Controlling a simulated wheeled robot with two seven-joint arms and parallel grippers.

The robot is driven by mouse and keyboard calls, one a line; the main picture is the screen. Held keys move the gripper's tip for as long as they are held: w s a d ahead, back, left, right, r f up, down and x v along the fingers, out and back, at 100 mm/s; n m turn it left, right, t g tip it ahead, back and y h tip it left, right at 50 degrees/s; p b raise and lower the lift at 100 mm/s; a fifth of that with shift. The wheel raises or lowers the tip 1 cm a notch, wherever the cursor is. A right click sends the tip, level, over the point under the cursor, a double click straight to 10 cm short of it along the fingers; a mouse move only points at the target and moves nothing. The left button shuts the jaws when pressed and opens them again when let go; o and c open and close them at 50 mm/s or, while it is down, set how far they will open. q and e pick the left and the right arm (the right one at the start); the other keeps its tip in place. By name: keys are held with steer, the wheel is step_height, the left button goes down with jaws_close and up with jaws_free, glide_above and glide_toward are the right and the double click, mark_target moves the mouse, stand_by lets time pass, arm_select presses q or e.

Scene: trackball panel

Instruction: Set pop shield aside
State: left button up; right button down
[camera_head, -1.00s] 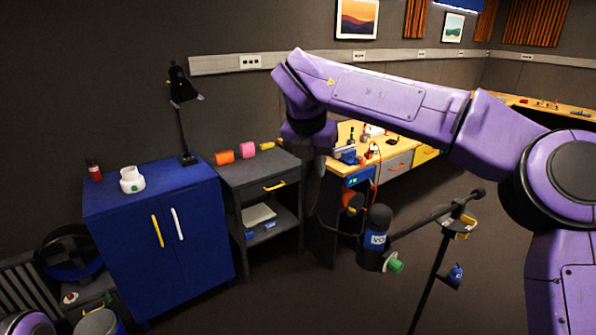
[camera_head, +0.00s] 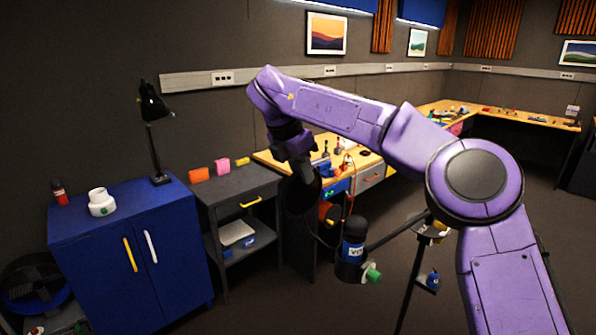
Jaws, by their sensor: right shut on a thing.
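My right gripper (camera_head: 294,160) hangs down from the purple arm in the middle of the view, shut on a dark thing. This looks like the pop shield (camera_head: 301,203), a thin dark disc seen nearly edge-on below the fingers. Its lower edge blends with the dark furniture behind. The microphone (camera_head: 353,247), black with a blue and white label, is on a boom arm to the right of and below the disc. A green knob (camera_head: 373,275) is at its base. I cannot tell whether the disc is fully clear of the microphone mount. My left gripper is not in view.
A blue cabinet (camera_head: 130,245) at left bears a white jar (camera_head: 101,202), a red bottle (camera_head: 60,194) and a black lamp (camera_head: 155,135). A grey side table (camera_head: 235,187) holds orange, pink and yellow items at its back; its front top is clear. A wooden workbench stands behind.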

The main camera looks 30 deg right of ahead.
stand_by(0.3)
steer(key=c, duration=1.3)
jaws_free()
steer(key=shift+d, duration=0.1)
steer(key=shift+o, duration=0.5)
steer(key=shift+d+f, duration=0.1)
steer(key=shift+d, duration=0.1)
steer(key=w+p+v, duration=0.1)
steer(key=p+v, duration=0.1)
steer(key=v, duration=0.8)
steer(key=shift+s+r, duration=0.25)
steer(key=shift+s, duration=0.2)
steer(key=shift+a, duration=0.1)
